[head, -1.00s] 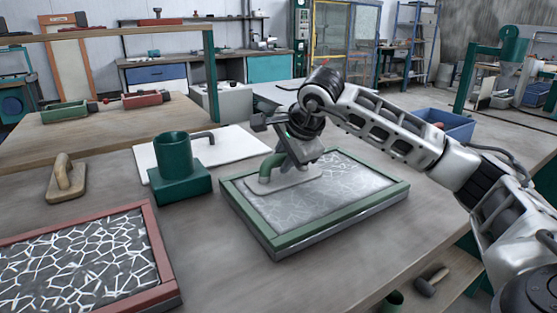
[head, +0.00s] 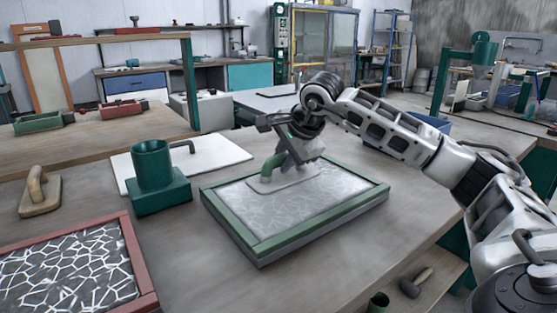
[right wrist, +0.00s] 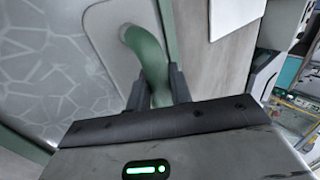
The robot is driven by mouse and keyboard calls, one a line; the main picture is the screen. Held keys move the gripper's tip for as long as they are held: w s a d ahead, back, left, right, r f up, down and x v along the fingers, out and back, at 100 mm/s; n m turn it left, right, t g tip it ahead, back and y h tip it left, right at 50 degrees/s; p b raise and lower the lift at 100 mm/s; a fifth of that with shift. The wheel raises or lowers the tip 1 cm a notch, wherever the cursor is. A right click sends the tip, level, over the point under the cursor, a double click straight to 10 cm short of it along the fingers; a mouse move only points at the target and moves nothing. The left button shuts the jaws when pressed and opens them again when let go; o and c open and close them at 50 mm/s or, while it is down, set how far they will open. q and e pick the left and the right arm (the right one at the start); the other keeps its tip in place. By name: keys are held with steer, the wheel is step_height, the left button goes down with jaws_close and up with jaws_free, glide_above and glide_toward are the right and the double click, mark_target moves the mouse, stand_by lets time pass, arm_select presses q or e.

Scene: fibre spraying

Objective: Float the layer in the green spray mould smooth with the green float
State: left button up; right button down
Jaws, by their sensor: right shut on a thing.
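The green spray mould (head: 262,249) lies on the table with a grey layer (head: 305,205) inside it. The layer shows a pale cracked-looking pattern of lines. My right gripper (head: 284,150) is shut on the green handle of the green float (head: 268,168). The float's pale plate lies over the layer near the mould's far side. In the right wrist view, the fingers (right wrist: 160,88) close around the green handle (right wrist: 147,55); the patterned layer shows to the left. My left gripper is not in view.
A red mould (head: 137,262) with a white web pattern lies at the lower left. A wooden float (head: 40,195) and a green holder (head: 158,190) stand left of the green mould. A white board (head: 225,152) lies behind. Bare table lies in front of the mould.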

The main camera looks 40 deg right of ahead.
steer(key=shift+s+d, duration=0.15)
steer(key=shift+d, duration=1.1)
steer(key=shift+s+d, duration=0.15)
steer(key=shift+d, duration=1.1)
steer(key=shift+w+a+p, duration=0.25)
steer(key=shift+a+p, duration=0.35)
steer(key=shift+a, duration=1.3)
steer(key=shift+w+a+p, duration=0.2)
steer(key=shift+a+p, duration=0.4)
steer(key=shift+a, duration=1.25)
steer(key=shift+w+a+p, duration=0.15)
steer(key=shift+a+p, duration=0.1)
steer(key=shift+a, duration=0.8)
steer(key=shift+w+a+p, duration=0.1)
steer(key=shift+a+p, duration=0.1)
steer(key=shift+a, duration=0.8)
steer(key=shift+r, duration=0.1)
step_height(320, 180, up, 7)
steer(key=p, duration=0.5)
steer(key=shift+p, duration=0.3)
